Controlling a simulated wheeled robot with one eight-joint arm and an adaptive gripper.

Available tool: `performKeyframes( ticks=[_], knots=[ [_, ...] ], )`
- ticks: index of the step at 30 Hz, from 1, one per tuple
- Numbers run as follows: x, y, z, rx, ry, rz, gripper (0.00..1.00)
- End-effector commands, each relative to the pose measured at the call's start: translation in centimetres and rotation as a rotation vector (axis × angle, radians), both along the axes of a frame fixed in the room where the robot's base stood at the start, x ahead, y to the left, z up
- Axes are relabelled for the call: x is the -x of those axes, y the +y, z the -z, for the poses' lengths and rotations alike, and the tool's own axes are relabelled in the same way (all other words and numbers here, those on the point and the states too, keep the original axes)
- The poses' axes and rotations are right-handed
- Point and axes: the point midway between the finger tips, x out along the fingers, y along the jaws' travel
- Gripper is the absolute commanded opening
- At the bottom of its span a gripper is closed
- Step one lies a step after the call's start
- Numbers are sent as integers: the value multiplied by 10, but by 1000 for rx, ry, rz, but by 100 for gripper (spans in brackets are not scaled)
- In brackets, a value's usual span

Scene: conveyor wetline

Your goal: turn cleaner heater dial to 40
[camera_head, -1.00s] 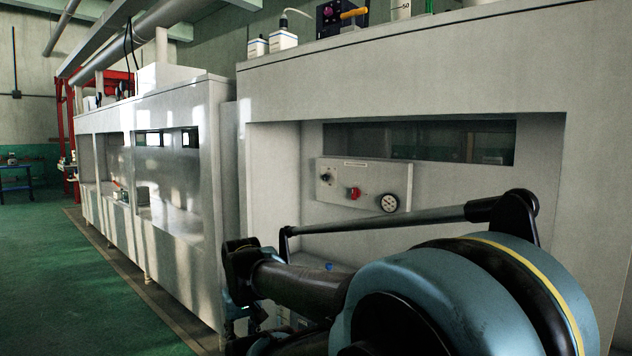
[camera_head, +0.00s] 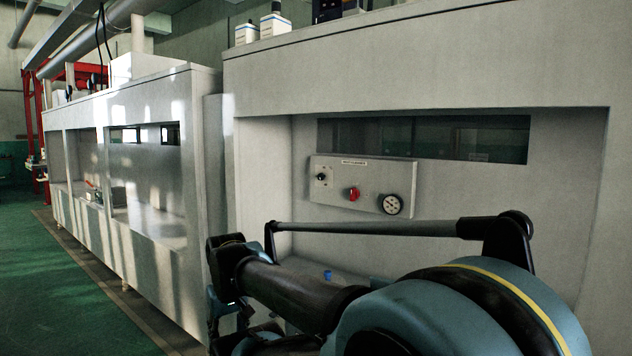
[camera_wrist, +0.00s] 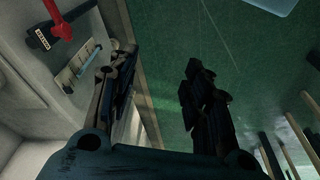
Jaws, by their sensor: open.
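A light grey control panel (camera_head: 335,199) is set on the back wall of a recess in the large grey machine. The lettering and any scale marks are too small to read, so I cannot tell which one is the heater dial. My gripper (camera_wrist: 160,62) is open and empty in the wrist view, over the green floor and the machine's edge.
In the wrist view, a red object (camera_wrist: 60,20), a black labelled object (camera_wrist: 42,38) and a pale strip with a blue piece (camera_wrist: 78,64) lie at upper left. A blue item (camera_head: 327,275) sits on the recess ledge. Green floor (camera_head: 80,290) is clear at left.

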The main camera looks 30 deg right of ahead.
Motion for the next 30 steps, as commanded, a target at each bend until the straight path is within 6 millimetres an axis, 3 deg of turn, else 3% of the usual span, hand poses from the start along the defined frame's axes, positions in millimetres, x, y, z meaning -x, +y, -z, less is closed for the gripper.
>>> performKeyframes(
  ticks=[5, 8, 20, 30],
  knots=[
    [-21, -27, -16, 116, -24, -70, 48],
    [-46, -57, -36, 246, -38, -147, 48],
    [-158, -190, -139, 857, 70, -535, 48],
    [-251, -284, -230, 1324, 396, -877, 48]
  ],
)
